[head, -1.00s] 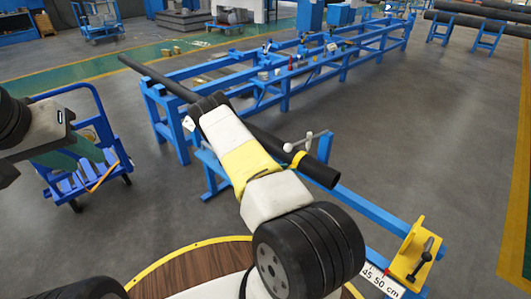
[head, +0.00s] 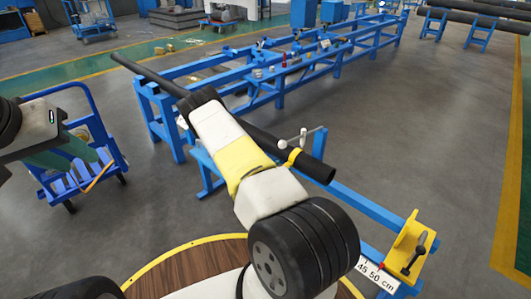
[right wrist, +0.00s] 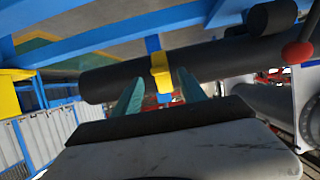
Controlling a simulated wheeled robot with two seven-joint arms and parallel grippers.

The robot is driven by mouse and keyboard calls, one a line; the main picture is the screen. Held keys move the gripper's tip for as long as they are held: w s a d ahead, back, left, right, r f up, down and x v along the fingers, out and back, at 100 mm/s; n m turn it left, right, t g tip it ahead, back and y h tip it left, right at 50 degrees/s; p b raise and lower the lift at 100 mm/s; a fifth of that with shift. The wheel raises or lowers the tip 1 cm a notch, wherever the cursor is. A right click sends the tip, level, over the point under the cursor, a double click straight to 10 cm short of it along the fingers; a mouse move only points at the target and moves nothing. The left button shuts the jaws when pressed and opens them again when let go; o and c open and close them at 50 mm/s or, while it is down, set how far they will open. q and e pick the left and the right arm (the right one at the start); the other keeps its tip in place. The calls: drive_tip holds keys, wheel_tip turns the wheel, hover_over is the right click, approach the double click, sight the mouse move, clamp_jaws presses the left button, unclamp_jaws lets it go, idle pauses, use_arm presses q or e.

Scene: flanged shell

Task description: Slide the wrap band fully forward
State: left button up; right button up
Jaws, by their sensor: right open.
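The wrap band (head: 293,157) is a yellow ring around a long black pipe (head: 317,168), close to the pipe's near end. In the right wrist view the yellow band (right wrist: 161,68) shows around the dark pipe (right wrist: 115,82). My right gripper (right wrist: 160,90) is open, its two teal fingers apart to the left and right of the band; I cannot tell whether they touch it. In the head view my right arm hides that gripper. My left gripper (head: 75,152) is at the left edge, over a blue cart and away from the pipe; its opening is unclear.
A blue frame (head: 205,185) carries the pipe, with a small handled clamp (head: 302,140) beside the band. A yellow bracket (head: 408,247) and a centimetre scale (head: 377,278) are at the rail's front end. A blue cart (head: 75,175) stands at left.

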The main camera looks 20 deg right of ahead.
drive_tip(key=v, duration=0.6)
drive_tip(key=shift+f, duration=0.1)
